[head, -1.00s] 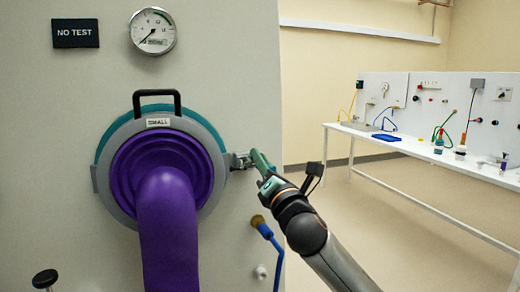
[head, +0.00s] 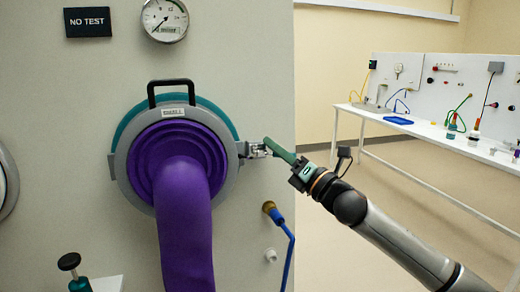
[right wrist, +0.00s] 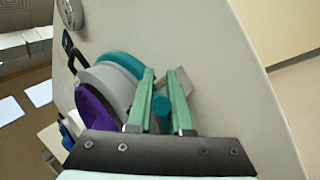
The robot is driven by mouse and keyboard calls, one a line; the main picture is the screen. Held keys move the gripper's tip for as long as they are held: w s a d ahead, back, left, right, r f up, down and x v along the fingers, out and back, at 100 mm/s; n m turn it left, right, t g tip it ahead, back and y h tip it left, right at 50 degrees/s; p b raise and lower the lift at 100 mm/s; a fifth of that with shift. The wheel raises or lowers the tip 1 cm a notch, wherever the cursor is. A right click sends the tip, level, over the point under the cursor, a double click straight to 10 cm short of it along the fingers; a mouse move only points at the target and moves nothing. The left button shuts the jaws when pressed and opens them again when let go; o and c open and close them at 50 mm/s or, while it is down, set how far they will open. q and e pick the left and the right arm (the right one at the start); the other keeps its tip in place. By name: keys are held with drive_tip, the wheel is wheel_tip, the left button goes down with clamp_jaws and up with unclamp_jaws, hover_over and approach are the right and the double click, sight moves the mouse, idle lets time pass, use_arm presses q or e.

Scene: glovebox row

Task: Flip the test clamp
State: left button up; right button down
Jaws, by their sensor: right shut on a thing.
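The test clamp (head: 207,123) is a grey ring with a black top handle and a small label, around a purple glove port on the wall panel. A teal ring (head: 224,117) shows behind it. A metal latch (head: 257,149) sits at its right side. My right gripper (head: 272,146) is at this latch. In the right wrist view, the green fingers of my right gripper (right wrist: 163,75) close around a round teal handle (right wrist: 161,104), with a grey metal piece (right wrist: 183,86) beside it. The grip partly hides the latch. My left gripper is out of view.
A purple glove sleeve (head: 185,225) hangs from the port. A gauge (head: 165,18) and a NO TEST sign (head: 87,22) are above. A blue hose (head: 290,250) hangs below the latch. A white bench (head: 440,135) stands farther right, with open floor before it.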

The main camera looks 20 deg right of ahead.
drive_tip(key=shift+f, duration=0.1)
idle(0.3)
drive_tip(key=c, duration=0.8)
unclamp_jaws()
drive_tip(key=shift+s, duration=0.1)
drive_tip(key=b+v, duration=0.2)
drive_tip(key=v, duration=0.3)
drive_tip(key=shift+f+b, duration=0.15)
drive_tip(key=shift+b, duration=0.15)
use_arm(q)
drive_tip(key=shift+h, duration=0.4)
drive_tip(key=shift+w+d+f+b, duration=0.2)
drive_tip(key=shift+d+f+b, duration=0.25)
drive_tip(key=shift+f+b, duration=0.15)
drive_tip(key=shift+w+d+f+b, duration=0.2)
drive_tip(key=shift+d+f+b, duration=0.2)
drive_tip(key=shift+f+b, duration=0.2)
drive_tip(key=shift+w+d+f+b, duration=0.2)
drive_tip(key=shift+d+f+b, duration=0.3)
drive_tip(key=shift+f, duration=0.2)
use_arm(e)
drive_tip(key=shift+v, duration=3.6)
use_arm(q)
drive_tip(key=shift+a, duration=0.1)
use_arm(e)
drive_tip(key=shift+s+r, duration=0.1)
drive_tip(key=shift+r, duration=0.15)
